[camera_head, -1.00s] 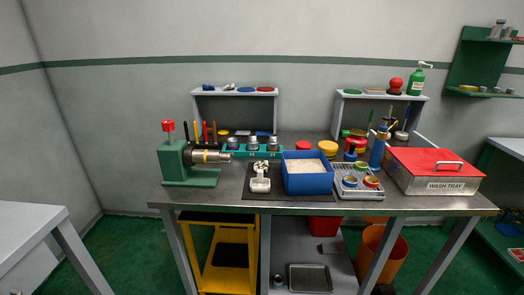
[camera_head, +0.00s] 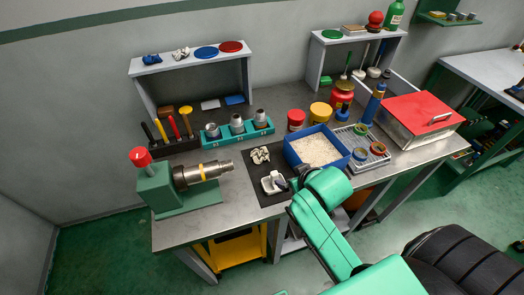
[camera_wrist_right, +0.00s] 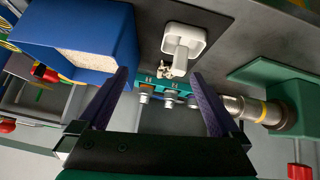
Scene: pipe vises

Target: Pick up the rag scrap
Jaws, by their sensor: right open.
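A crumpled off-white rag scrap (camera_head: 260,155) lies on the dark mat, left of the blue bin and behind a white dish-like piece (camera_head: 272,182). In the right wrist view a small crumpled pale piece, which looks like the rag scrap (camera_wrist_right: 164,72), shows between the fingertips and beyond them. My right gripper (camera_head: 284,184) is over the front of the mat, beside the white piece and short of the rag; its fingers are partly hidden by my arm. In the right wrist view my right gripper (camera_wrist_right: 160,75) is open, with nothing between its fingers. My left gripper is not seen.
A blue bin (camera_head: 296,163) of pale granules stands right of the mat. A teal holder (camera_head: 249,130) with several metal fittings stands behind. A green vise (camera_head: 160,190) clamps a pipe at left. Other crumpled cloths, blue (camera_head: 152,59) and whitish (camera_head: 181,54), lie on the raised shelf.

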